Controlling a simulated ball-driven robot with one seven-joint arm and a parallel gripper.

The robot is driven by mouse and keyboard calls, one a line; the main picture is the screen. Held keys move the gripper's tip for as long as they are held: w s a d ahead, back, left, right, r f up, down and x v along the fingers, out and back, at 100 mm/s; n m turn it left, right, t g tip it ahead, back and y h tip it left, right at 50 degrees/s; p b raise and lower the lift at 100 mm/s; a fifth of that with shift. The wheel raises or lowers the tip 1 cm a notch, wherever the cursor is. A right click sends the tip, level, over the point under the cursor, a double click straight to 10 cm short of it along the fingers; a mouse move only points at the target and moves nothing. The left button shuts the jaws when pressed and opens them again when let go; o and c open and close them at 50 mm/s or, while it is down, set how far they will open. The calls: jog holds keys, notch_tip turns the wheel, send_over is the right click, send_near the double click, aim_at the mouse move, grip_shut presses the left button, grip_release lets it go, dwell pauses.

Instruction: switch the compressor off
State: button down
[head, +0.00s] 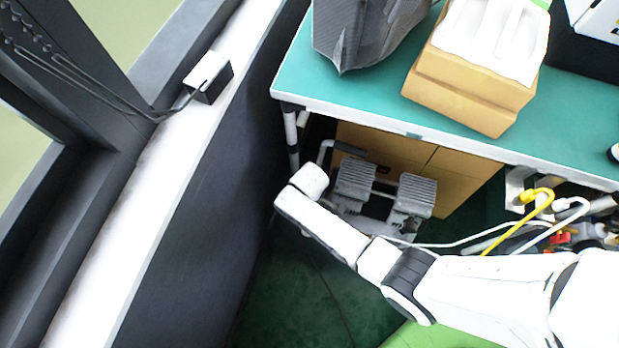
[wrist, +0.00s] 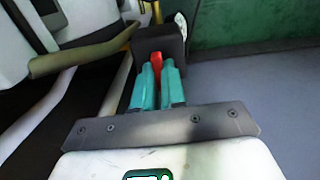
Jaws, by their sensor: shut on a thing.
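The compressor (head: 410,200), with two grey ribbed cylinder heads, stands on the floor under the bench in the head view. In the wrist view a black box (wrist: 172,43) has a small red knob (wrist: 156,60) on its near side. My gripper (wrist: 157,72), with teal fingers, is shut on the red knob, right in front of the box. In the head view my white arm reaches down to the left side of the compressor, and the fingers, box and knob are hidden there.
The bench (head: 340,92) has a green top above the compressor. Wooden drawers (head: 455,178) stand behind it. A dark wall (head: 215,190) rises close on the left. White and yellow cables (head: 535,212) run at the right.

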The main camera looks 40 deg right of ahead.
jog(key=c, duration=1.2)
grip_release()
notch_tip(320, 180, up, 11)
jog(key=p, duration=0.3)
jog(key=shift+p, duration=0.4)
jog(key=shift+f, duration=0.1)
